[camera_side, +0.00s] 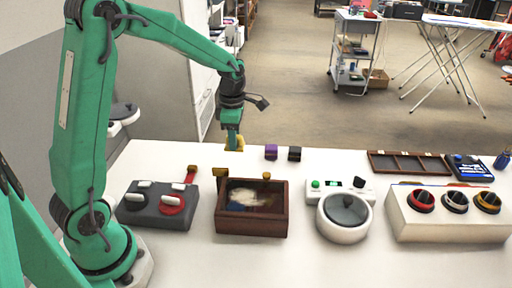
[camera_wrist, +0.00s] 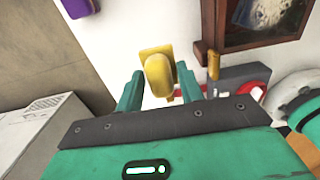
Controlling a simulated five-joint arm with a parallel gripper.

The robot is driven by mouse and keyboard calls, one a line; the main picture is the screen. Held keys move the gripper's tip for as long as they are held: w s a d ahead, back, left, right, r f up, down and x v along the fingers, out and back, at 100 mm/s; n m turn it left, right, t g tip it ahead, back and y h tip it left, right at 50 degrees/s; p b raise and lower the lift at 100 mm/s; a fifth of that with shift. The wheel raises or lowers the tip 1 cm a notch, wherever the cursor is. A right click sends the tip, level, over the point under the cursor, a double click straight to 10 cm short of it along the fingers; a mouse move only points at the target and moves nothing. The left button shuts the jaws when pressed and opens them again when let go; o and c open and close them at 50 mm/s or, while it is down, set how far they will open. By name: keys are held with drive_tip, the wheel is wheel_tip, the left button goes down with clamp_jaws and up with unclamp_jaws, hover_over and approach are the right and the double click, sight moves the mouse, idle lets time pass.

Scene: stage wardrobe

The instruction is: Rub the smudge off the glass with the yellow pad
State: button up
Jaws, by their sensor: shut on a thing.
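The yellow pad (camera_wrist: 155,56) has a raised grip that sits between the fingers of my gripper (camera_wrist: 159,88) in the wrist view. My gripper is shut on it. In the side view my gripper (camera_side: 234,138) is at the back edge of the table, and only a little of the yellow pad (camera_side: 237,147) shows under it. I cannot tell whether the pad touches the table. The glass is the top of a dark red-brown wooden box (camera_side: 252,227), in front of my gripper. A whitish smudge (camera_side: 246,196) lies on the glass, and it also shows in the wrist view (camera_wrist: 268,12).
A grey box with knobs (camera_side: 150,214) stands left of the wooden box. A white device with a round lid (camera_side: 345,210) and a panel with coloured dials (camera_side: 445,222) stand right. A purple cube (camera_side: 271,152) and a black cube (camera_side: 295,154) lie behind. A divided tray (camera_side: 405,154) is back right.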

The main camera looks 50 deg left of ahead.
drive_tip(key=s+d+r+m, duration=0.2)
drive_tip(key=d+m, duration=0.2)
drive_tip(key=d, duration=0.5)
drive_tip(key=s+d+r+m, duration=0.2)
drive_tip(key=d+m, duration=0.2)
drive_tip(key=d, duration=0.5)
drive_tip(key=shift+d+r+m, duration=0.25)
drive_tip(key=shift+r+m, duration=0.15)
drive_tip(key=shift+f, duration=0.1)
